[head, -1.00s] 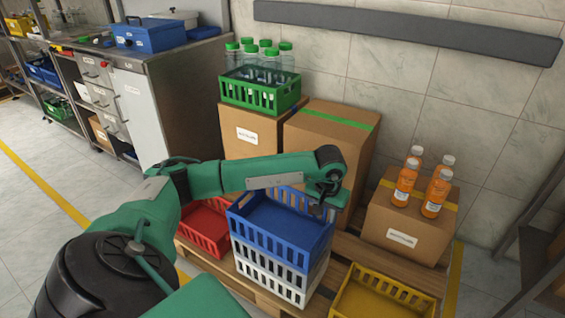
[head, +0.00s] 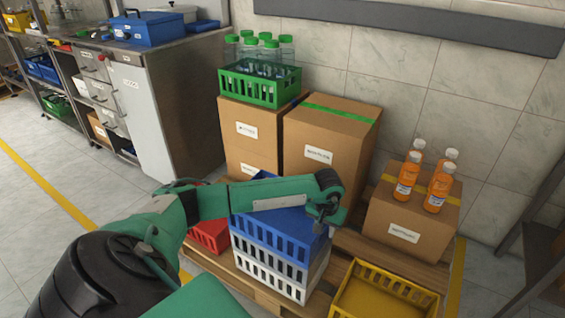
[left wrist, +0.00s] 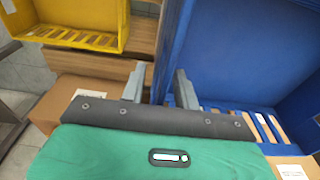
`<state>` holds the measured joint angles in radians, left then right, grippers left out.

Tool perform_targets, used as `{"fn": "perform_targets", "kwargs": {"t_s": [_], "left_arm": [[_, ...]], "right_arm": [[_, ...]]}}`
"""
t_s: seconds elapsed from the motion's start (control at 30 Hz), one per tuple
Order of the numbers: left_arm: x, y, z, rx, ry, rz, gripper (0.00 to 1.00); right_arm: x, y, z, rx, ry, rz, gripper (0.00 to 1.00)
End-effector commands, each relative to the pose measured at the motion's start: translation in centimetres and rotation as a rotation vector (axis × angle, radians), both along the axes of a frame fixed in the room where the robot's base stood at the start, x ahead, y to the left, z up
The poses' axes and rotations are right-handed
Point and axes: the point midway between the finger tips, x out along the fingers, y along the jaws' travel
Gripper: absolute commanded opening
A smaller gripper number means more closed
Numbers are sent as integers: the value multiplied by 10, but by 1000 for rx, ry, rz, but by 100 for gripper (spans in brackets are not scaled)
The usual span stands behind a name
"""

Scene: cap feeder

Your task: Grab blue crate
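The blue crate (head: 262,238) sits on top of a white slatted crate (head: 265,272) on a wooden pallet. My left arm passes in front of it and hides part of its top. My left gripper (head: 322,226) is at the crate's right side, pointing down. In the left wrist view the gripper (left wrist: 158,80) has its fingers apart, one on each side of the blue crate's wall (left wrist: 174,45). One finger is inside the blue crate, the other outside; the fingers do not appear closed on the wall. My right gripper is out of view.
A yellow crate (head: 350,300) is at the front right and a red crate (head: 212,238) is left of the stack. Cardboard boxes (head: 325,150) stand behind, with a green crate of bottles (head: 240,90) on one. Orange bottles (head: 406,180) stand on the right box (head: 398,240).

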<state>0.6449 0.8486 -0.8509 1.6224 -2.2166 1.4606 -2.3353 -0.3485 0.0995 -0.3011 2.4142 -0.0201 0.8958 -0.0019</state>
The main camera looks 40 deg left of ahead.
Motion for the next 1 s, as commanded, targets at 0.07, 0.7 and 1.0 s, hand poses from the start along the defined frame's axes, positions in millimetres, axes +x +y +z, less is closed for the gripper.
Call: {"fn": "perform_targets", "kwargs": {"t_s": [0.07, 0.7, 1.0], "left_arm": [[1, 0, -2, 0, -1, 0, 31], [0, 0, -1, 0, -1, 0, 0], [0, 0, -1, 0, -1, 0, 0]], "right_arm": [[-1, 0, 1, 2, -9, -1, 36], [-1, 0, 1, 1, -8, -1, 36], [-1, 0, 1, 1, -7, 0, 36]]}}
